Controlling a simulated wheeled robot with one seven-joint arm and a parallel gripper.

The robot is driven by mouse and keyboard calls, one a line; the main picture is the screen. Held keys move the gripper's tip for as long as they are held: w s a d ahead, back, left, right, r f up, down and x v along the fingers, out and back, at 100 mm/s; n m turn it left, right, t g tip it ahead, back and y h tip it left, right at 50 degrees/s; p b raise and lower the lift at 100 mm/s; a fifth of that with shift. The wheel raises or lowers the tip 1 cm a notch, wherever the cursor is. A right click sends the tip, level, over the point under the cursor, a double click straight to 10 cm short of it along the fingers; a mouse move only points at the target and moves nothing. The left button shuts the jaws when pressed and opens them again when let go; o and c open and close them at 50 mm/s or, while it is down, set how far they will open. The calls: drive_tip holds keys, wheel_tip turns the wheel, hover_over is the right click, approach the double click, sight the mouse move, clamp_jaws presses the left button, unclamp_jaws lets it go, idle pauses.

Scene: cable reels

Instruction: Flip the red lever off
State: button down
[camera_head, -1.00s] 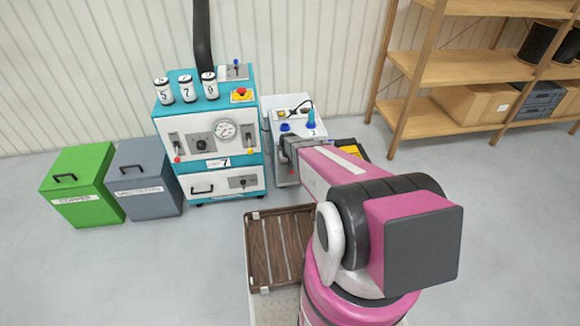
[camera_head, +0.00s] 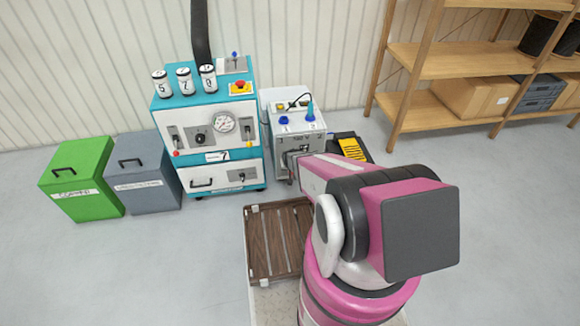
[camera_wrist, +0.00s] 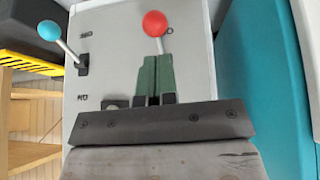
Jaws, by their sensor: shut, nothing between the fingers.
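The red lever, a thin light stem with a red ball (camera_wrist: 155,23), stands on the light grey panel (camera_wrist: 108,50) in the wrist view. My gripper (camera_wrist: 155,58) has its green fingers shut together and empty. The fingertips overlap the lower stem and hide its base; I cannot tell whether they touch it. A lever with a blue ball (camera_wrist: 50,32) stands left of it on the same panel. In the head view my gripper (camera_head: 291,158) is at the front of the grey box (camera_head: 308,138), and the red lever there is hidden.
A teal and white machine (camera_head: 161,129) stands left of the grey box, with several cans on top. A black and yellow item (camera_head: 352,148) is close on the right. Green (camera_head: 82,192) and grey (camera_head: 150,178) bins stand left. A wooden shelf (camera_head: 440,65) is at right.

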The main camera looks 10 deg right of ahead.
drive_tip(key=shift+r, duration=0.1)
drive_tip(key=shift+r, duration=0.7)
